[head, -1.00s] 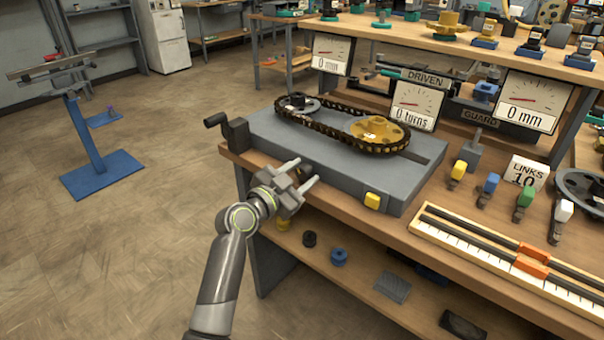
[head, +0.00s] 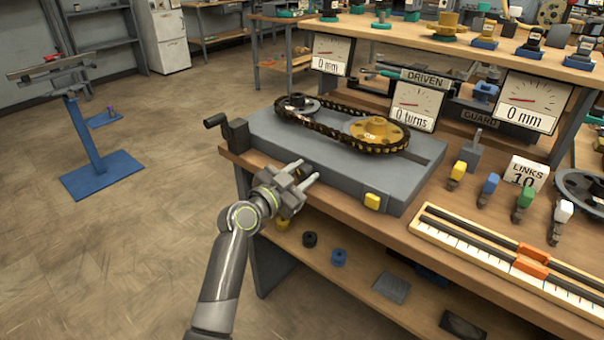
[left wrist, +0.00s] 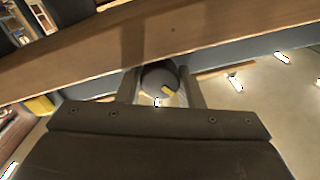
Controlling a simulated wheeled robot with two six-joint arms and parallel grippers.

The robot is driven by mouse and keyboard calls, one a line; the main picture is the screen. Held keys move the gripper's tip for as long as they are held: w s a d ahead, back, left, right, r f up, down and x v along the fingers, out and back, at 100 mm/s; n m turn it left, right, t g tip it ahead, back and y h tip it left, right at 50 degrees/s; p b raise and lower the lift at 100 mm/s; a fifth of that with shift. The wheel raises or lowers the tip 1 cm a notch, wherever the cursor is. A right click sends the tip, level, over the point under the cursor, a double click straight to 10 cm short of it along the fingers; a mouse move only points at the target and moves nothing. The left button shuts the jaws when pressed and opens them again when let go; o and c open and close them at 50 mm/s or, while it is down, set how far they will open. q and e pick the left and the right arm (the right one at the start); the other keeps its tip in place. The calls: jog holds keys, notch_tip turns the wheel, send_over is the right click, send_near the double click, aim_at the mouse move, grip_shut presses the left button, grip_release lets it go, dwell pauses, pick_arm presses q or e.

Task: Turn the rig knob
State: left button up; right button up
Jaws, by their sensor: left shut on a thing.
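The rig is a grey block (head: 345,172) on the workbench, carrying a chain (head: 330,129) around a small dark sprocket and a gold sprocket (head: 377,129). The rig knob (left wrist: 158,80) shows in the left wrist view as a round grey knob with a yellow mark. My left gripper (head: 307,170) is at the rig's front face, and its two fingers (left wrist: 160,88) are on either side of the knob, shut on it. In the head view the fingers mostly hide the knob. My right gripper is not in view.
A black crank (head: 216,120) sticks out at the rig's left end. A yellow block (head: 372,201) is on the rig's front right. The dials, including the turns dial (head: 412,105), read 0. A lower shelf (head: 345,280) with small parts lies below.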

pick_arm(q)
jog(key=shift+n, duration=1)
jog(key=shift+n+p, duration=0.35)
jog(key=shift+n, duration=0.55)
jog(key=n+p, duration=0.1)
jog(key=n, duration=0.2)
jog(key=shift+n+p, duration=0.5)
jog(key=shift+n, duration=0.8)
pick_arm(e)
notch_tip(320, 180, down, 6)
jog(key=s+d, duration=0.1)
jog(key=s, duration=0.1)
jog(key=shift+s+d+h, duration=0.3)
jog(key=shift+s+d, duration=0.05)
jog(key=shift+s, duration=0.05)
pick_arm(q)
jog(key=shift+f, duration=0.1)
jog(key=o, duration=0.7)
